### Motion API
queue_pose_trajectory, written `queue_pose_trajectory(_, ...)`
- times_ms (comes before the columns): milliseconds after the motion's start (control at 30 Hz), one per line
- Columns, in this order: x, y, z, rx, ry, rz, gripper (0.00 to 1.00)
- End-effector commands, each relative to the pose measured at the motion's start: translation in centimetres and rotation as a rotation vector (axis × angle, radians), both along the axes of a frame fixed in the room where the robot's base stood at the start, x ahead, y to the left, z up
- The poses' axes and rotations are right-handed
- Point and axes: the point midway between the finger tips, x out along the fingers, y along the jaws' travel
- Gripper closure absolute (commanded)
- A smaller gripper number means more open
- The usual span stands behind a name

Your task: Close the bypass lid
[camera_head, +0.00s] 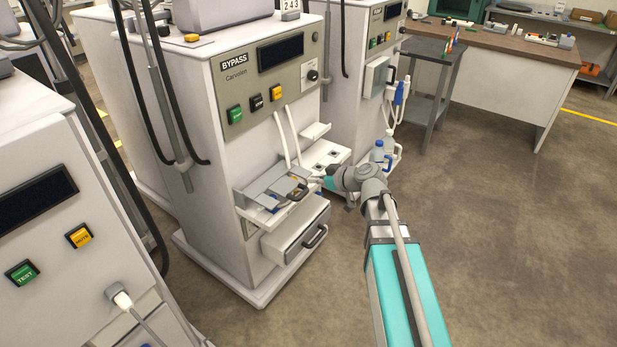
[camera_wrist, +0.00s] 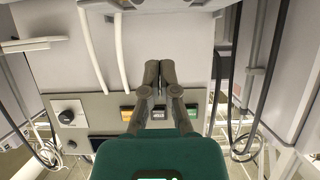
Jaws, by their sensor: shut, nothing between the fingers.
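The machine labelled BYPASS (camera_head: 234,65) stands in the middle of the head view. A shelf on its front carries a grey flat panel (camera_head: 262,184), which looks like the lid, with a small dark handle (camera_head: 298,193) at its right side. I cannot tell how far the lid is open. My gripper (camera_head: 316,179) is just right of the panel and handle, and appears apart from them. In the wrist view, my gripper's fingers (camera_wrist: 160,70) are together and empty in front of the machine's pale front. The lid is not clear in that view.
A drawer (camera_head: 295,228) with a dark handle is below the shelf. White tubes (camera_head: 288,137) hang above it. Blue-capped bottles (camera_head: 381,155) stand to the right. Another machine (camera_head: 60,220) is close at left. The floor (camera_head: 510,230) at right is clear.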

Motion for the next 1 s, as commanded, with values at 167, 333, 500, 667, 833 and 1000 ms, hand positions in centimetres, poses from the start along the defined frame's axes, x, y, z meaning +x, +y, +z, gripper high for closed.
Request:
queue_pose_trajectory(167, -2.1, -2.2, 0.2, 0.001, 0.0, -0.003, 1.0)
queue_pose_trajectory(333, -3.6, -4.1, 0.4, 0.001, 0.0, -0.003, 1.0)
queue_pose_trajectory(500, -4.6, -5.3, 0.5, 0.0, 0.0, 0.0, 1.0)
queue_pose_trajectory(667, -5.1, -5.9, 0.5, 0.001, 0.0, 0.0, 1.0)
queue_pose_trajectory(833, -5.2, -6.0, 0.5, 0.001, 0.0, 0.002, 1.0)
queue_pose_trajectory(1000, -5.1, -6.0, 0.5, 0.001, 0.0, 0.002, 1.0)
